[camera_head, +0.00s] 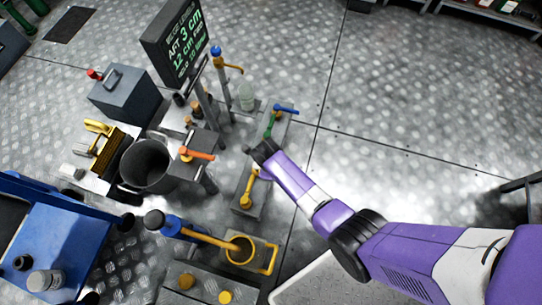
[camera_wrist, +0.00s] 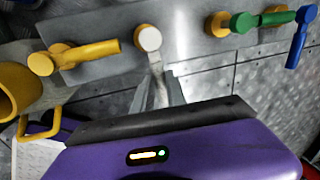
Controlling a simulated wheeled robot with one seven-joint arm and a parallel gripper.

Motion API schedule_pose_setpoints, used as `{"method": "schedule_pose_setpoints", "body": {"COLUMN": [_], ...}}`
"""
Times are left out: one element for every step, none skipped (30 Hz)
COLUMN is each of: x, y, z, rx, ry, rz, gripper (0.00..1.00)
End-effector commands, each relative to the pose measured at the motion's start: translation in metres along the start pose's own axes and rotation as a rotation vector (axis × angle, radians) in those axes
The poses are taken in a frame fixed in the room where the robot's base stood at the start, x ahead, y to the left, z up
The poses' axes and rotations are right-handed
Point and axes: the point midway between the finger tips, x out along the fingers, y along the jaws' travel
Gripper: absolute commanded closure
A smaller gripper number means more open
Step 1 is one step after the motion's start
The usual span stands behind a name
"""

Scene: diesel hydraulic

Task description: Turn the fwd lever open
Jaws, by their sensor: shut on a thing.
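My gripper (camera_wrist: 158,90) is shut on the handle of a white lever (camera_wrist: 149,39), whose round hub sits on a grey block (camera_wrist: 190,30). The handle points down in the wrist view, between my fingers. A yellow lever (camera_wrist: 75,56) is left of it; a green lever (camera_wrist: 245,21) and a blue lever (camera_wrist: 298,36) are right of it. In the head view my gripper (camera_head: 262,152) is over the block, between the yellow lever (camera_head: 247,190) and the green lever (camera_head: 269,124), largely hiding the white lever. No label shows which lever is fwd.
A display (camera_head: 180,42) reads "AFT 3 cm" and "12 cm FWD". A grey bucket (camera_head: 148,165), an orange lever (camera_head: 197,154) and a yellow-handled container (camera_head: 248,252) crowd the left. A blue machine (camera_head: 55,235) stands lower left. The metal floor (camera_head: 400,90) at right is mostly clear.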

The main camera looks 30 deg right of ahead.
Motion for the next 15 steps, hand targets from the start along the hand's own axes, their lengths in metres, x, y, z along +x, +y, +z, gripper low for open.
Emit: {"method": "schedule_pose_setpoints", "body": {"x": [0.0007,0.0007,0.0006,0.0006,0.0006,0.0006,0.0006,0.0006,0.0006,0.0006,0.0006,0.0006,0.0006,0.0006,0.0006], "y": [0.0008,0.0007,0.0007,0.0007,0.0006,0.0006,0.0006,0.0006,0.0005,0.0005,0.0006,0.0006,0.0007,0.0007,0.0008], "z": [-0.0012,-0.0011,-0.0010,-0.0010,-0.0010,-0.0010,-0.0010,-0.0010,-0.0009,-0.0010,-0.0010,-0.0010,-0.0010,-0.0010,-0.0010], "rx": [0.018,0.028,0.039,0.047,0.054,0.061,0.065,0.069,0.073,0.075,0.077,0.079,0.080,0.080,0.080], "ry": [0.006,0.008,0.010,0.012,0.013,0.015,0.016,0.016,0.017,0.018,0.018,0.018,0.018,0.019,0.019], "rz": [0.003,0.003,0.003,0.003,0.003,0.003,0.003,0.002,0.002,0.002,0.002,0.003,0.003,0.003,0.003], "gripper": [1.00,1.00,1.00,1.00,1.00,1.00,1.00,1.00,1.00,1.00,1.00,1.00,1.00,1.00,1.00]}}
